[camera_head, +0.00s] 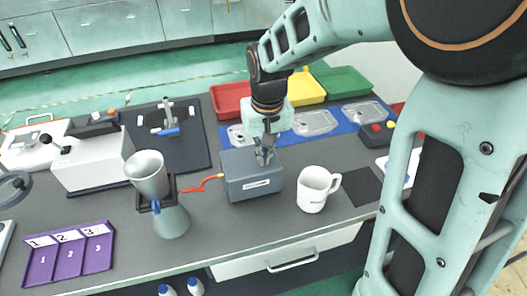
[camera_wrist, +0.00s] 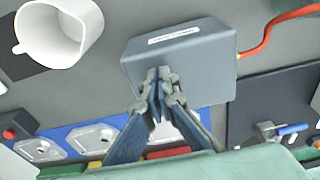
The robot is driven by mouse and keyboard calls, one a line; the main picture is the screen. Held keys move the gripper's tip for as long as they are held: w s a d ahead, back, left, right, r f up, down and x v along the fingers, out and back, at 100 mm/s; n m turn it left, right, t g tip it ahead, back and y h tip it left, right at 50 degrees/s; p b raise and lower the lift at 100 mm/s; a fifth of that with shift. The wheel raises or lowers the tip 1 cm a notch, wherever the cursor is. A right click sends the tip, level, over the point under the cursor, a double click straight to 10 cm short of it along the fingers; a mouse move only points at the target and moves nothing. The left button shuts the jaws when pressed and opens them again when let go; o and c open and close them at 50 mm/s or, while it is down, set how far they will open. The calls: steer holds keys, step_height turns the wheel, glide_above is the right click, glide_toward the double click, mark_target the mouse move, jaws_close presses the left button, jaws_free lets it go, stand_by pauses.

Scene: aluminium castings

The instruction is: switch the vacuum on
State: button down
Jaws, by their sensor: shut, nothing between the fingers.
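In the wrist view the same box (camera_wrist: 185,62) lies under my fingertips. My gripper (camera_head: 264,160) points down at the box's top, fingers together and empty. In the wrist view the gripper's fingertips (camera_wrist: 160,76) overlap the top of the box; I cannot tell whether they touch it. No switch is visible on the box; the fingers may hide it.
A white mug (camera_head: 313,189) stands close right of the box. The metal cup (camera_head: 149,176) in its stand is at left. Behind are a blue mat (camera_head: 351,128) with castings, red, yellow and green trays, and a button box (camera_head: 376,132). A purple numbered tray (camera_head: 68,273) lies front left.

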steer(key=shift+s+f, duration=0.15)
steer(key=shift+f, duration=0.15)
steer(key=shift+w+a+r, duration=0.1)
steer(key=shift+w+r, duration=0.1)
steer(key=shift+w, duration=0.45)
steer(key=shift+r, duration=0.1)
steer(key=shift+w+r+p, duration=0.2)
steer(key=shift+r+p, duration=0.4)
steer(key=shift+p, duration=0.25)
step_height(320, 180, up, 13)
steer(key=s+p, duration=0.2)
steer(key=shift+s+d, duration=0.15)
steer(key=shift+d, duration=0.1)
steer(key=shift+f, duration=0.1)
